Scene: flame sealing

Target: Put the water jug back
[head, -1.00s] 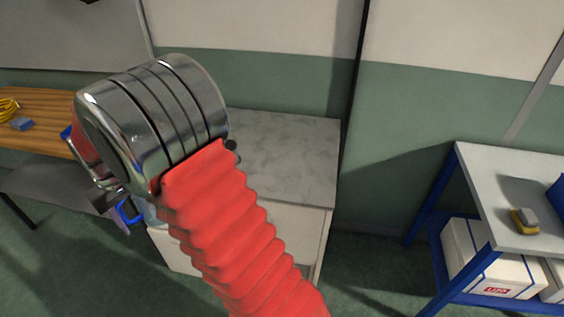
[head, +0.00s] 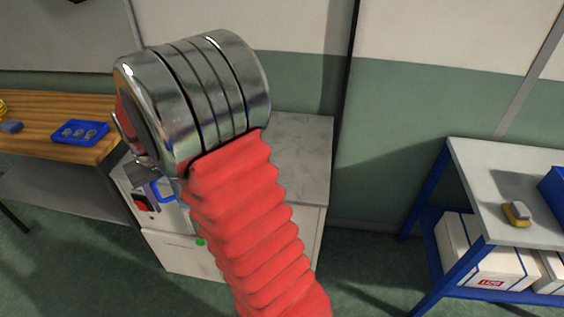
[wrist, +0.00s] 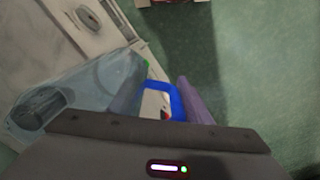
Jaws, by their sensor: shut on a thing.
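The water jug (wrist: 72,88) is clear, bluish plastic and shows at the left of the wrist view. Its blue handle (wrist: 178,103) sits between the two purple fingers of my gripper (wrist: 162,97), which is shut on it. In the head view the blue handle (head: 160,190) shows below my metal wrist, in front of the white cabinet. The gripper (head: 143,172) is partly visible there, and most of the jug is hidden behind my arm. In the wrist view the jug overlaps the pale cabinet, and I cannot tell its height or whether it touches anything.
The white cabinet (head: 180,252) has a grey marbled top (head: 305,150), partly hidden by my arm, and a red switch (head: 142,203). A wooden bench (head: 40,112) at left holds a blue tray (head: 80,132). A blue-framed table (head: 490,185) stands at right, with green floor between.

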